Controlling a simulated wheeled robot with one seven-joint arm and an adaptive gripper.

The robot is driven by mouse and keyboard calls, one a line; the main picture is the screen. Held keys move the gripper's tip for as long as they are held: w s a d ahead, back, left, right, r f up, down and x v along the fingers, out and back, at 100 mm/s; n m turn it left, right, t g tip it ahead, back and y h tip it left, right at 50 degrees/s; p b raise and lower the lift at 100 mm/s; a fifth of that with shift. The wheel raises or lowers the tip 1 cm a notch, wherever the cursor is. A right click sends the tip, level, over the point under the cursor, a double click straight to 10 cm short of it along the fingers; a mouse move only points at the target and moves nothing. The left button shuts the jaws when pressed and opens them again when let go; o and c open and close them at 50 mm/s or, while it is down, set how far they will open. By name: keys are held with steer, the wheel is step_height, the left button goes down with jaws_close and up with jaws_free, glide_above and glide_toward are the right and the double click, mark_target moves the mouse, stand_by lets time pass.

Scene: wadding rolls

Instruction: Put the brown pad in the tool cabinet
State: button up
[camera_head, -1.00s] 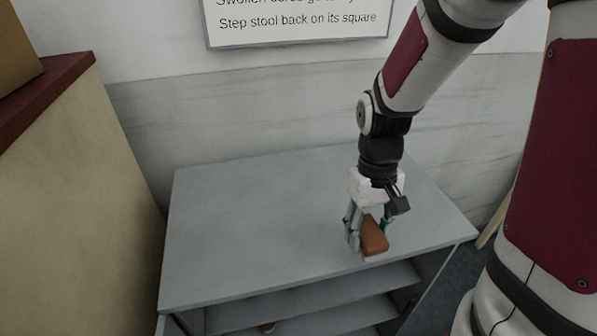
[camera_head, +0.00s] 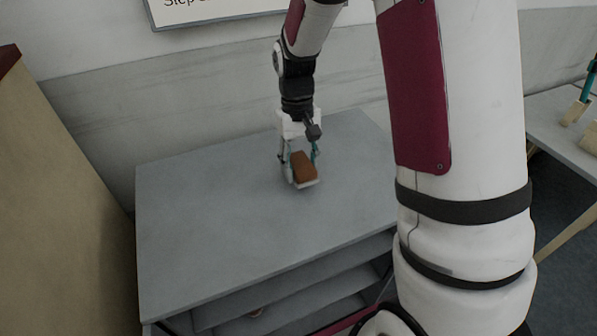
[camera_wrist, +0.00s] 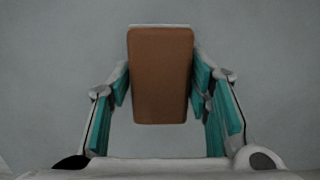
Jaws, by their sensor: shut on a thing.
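The brown pad (camera_head: 303,168) is a small block with a pale underside, held between the fingers of my gripper (camera_head: 300,165). In the wrist view the pad (camera_wrist: 160,75) sits between the two teal-padded fingers of my gripper (camera_wrist: 160,90), which touch its sides. The grey cabinet (camera_head: 200,230) stands below, with its flat top under the gripper and open shelves (camera_head: 285,300) in its front. The pad is over the cabinet top; I cannot tell how far above it.
A tan cupboard (camera_head: 60,200) stands at the left. A grey table (camera_head: 562,128) with some items is at the right. The cabinet top is otherwise clear. My arm hides the cabinet's right part.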

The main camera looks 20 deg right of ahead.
mark_target(298, 173)
steer(key=shift+w+f, duration=0.1)
steer(key=shift+w, duration=0.35)
steer(key=shift+f+p, duration=0.45)
steer(key=shift+f, duration=1.25)
steer(key=shift+f, duration=0.25)
steer(key=o, duration=1.2)
steer(key=shift+c, duration=0.2)
